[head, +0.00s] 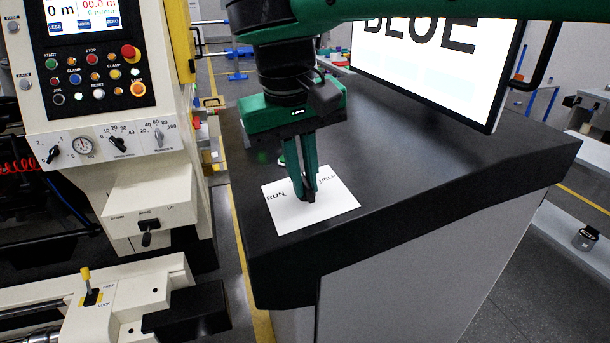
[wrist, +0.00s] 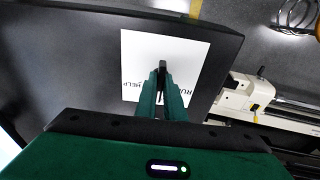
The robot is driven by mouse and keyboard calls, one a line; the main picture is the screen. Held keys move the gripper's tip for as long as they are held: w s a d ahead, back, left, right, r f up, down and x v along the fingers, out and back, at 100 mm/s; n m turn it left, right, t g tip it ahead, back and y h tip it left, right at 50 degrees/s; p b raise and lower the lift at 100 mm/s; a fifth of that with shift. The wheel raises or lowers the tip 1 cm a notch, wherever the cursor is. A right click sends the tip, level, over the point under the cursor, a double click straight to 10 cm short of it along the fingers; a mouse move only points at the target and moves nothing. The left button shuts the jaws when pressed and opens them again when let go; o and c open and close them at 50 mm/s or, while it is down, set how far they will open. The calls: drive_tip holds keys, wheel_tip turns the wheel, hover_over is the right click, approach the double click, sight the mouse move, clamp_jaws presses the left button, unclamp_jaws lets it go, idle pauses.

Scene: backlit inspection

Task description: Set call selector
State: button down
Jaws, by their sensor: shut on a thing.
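A white card (head: 335,203) lies on the dark counter top, with RUN printed at its left and HELP at its right. It also shows in the wrist view (wrist: 196,60), where the words are upside down. My gripper (head: 307,192) points down over the card, its green fingers shut on the black selector knob (wrist: 162,67) between the two words. The fingers hide most of the knob, and I cannot tell which word it points at.
A bright screen (head: 430,60) at the counter's back has large black lettering that looks like BLUE, cut off at the top. A cream machine (head: 100,190) with buttons and dials stands left. The counter top (head: 420,140) right of the card is clear.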

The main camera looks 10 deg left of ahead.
drive_tip(key=c, duration=1.9)
unclamp_jaws()
drive_tip(key=shift+w, duration=0.15)
drive_tip(key=shift+o, duration=0.2)
drive_tip(key=shift+v, duration=3.55)
drive_tip(key=shift+d, duration=0.1)
